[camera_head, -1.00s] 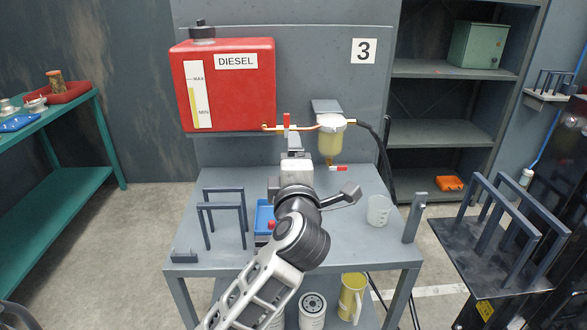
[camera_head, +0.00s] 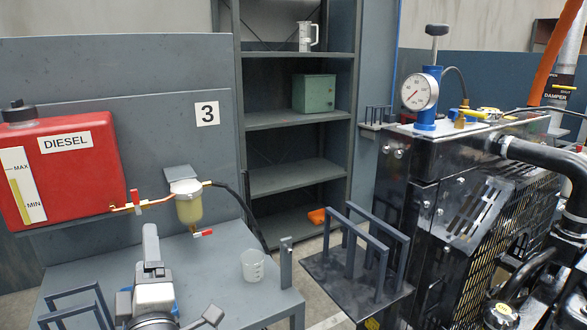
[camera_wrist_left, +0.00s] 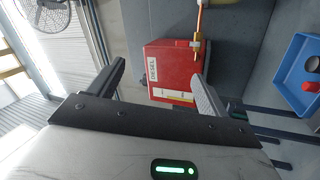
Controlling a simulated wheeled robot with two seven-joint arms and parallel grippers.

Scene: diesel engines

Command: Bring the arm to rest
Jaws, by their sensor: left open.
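My left arm comes up from the bottom left of the head view. Its gripper (camera_head: 151,240) is over the grey workbench, in front of the red diesel tank (camera_head: 70,160). In the wrist view the two fingers of the left gripper (camera_wrist_left: 158,78) are spread apart with nothing between them. Beyond them the red tank (camera_wrist_left: 170,65) shows turned on its side. My right gripper does not show.
A yellowish filter bowl (camera_head: 189,207) hangs by the tank. A clear beaker (camera_head: 253,266) stands on the bench (camera_head: 222,275). Grey rack frames (camera_head: 85,308) stand beside the arm. A black engine (camera_head: 455,210) fills the right. A blue tray (camera_wrist_left: 290,87) shows in the wrist view.

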